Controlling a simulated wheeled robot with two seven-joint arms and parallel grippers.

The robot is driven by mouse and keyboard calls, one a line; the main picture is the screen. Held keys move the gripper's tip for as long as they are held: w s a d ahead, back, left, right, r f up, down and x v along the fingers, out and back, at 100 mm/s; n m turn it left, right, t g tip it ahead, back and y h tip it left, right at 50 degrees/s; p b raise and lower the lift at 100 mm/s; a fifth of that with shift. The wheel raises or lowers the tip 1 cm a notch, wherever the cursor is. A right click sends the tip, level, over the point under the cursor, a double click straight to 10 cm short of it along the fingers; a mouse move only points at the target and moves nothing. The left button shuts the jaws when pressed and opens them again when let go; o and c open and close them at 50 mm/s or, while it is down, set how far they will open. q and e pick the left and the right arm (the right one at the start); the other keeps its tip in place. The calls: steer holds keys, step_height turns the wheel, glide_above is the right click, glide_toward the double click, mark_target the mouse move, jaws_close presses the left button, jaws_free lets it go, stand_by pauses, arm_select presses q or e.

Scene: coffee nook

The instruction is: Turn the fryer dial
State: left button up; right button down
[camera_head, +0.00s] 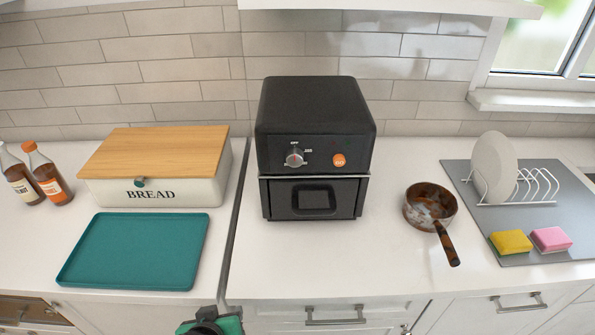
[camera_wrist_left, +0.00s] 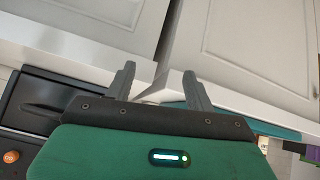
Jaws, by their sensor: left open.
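The black fryer (camera_head: 315,115) stands on the counter against the brick wall. Its silver dial (camera_head: 294,159) is on the left of the front panel, with small white marks around it and a red mark near its top. An orange round button (camera_head: 339,160) is right of the dial. The closed drawer (camera_head: 315,199) is below. My left gripper shows only partly at the bottom edge in the head view, in front of the counter and well apart from the fryer. In the left wrist view its fingers (camera_wrist_left: 160,84) are apart with nothing between them. My right gripper is out of view.
A bread box (camera_head: 158,192) and a teal tray (camera_head: 130,252) are left of the fryer. A rusty pan (camera_head: 418,218) stands to its right, its handle pointing forward. A dish rack with a plate (camera_head: 494,166) is farther right. The counter before the fryer is clear.

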arm_select(q)
steer(key=shift+n+t, duration=0.5)
steer(key=shift+t, duration=0.2)
steer(key=w+d+r, duration=0.2)
steer(key=r, duration=0.1)
steer(key=shift+w+d+r, duration=0.1)
steer(key=shift+d, duration=0.2)
steer(key=n+t+h, duration=0.1)
steer(key=n+t, duration=0.4)
steer(key=t, duration=0.3)
glide_toward(294, 161)
steer(key=w+p, duration=0.4)
steer(key=w, duration=0.3)
steer(key=shift+w+d, duration=0.1)
steer(key=shift+w+p, duration=0.4)
steer(key=shift+w, duration=0.2)
steer(key=c, duration=1)
steer(key=shift+o, duration=0.2)
